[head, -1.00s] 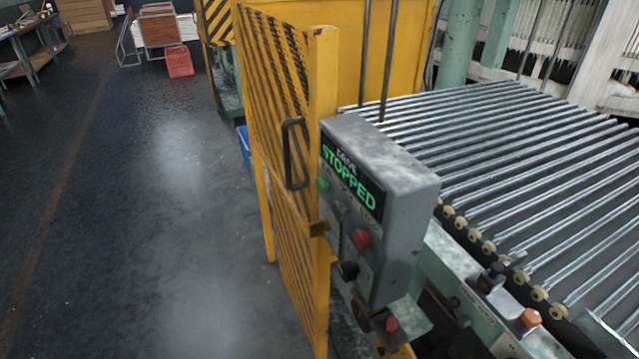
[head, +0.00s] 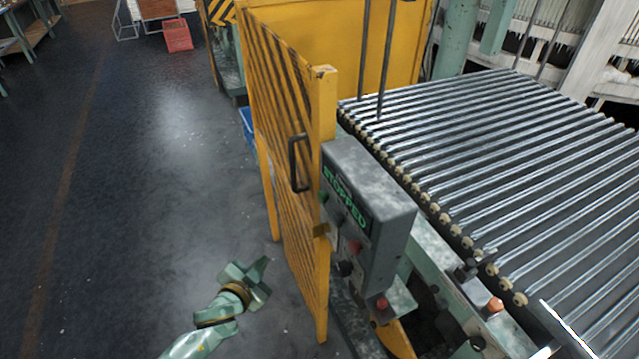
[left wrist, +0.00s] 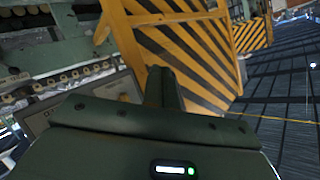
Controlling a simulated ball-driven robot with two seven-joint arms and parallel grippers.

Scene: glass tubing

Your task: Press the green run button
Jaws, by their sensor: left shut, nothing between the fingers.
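The grey control box (head: 375,190) stands at the end of the yellow gate post, its panel facing left. Its display (head: 345,200) reads STOPPED in green. The small green button (head: 323,197) is at the panel's left edge, partly hard to make out beside the post. A red button (head: 354,246) and a black knob (head: 345,268) sit lower. My left gripper (head: 259,267) is shut and empty, left of the gate and lower in the picture than the box, apart from both. Its shut fingers (left wrist: 163,88) also show in the left wrist view. My right gripper is not in view.
The yellow mesh gate (head: 290,150) stands upright between my left gripper and the control box. A roller conveyor (head: 480,150) lies to the right. Another red button (head: 382,303) is below the box. The dark floor at left is clear; a red crate (head: 177,36) stands far back.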

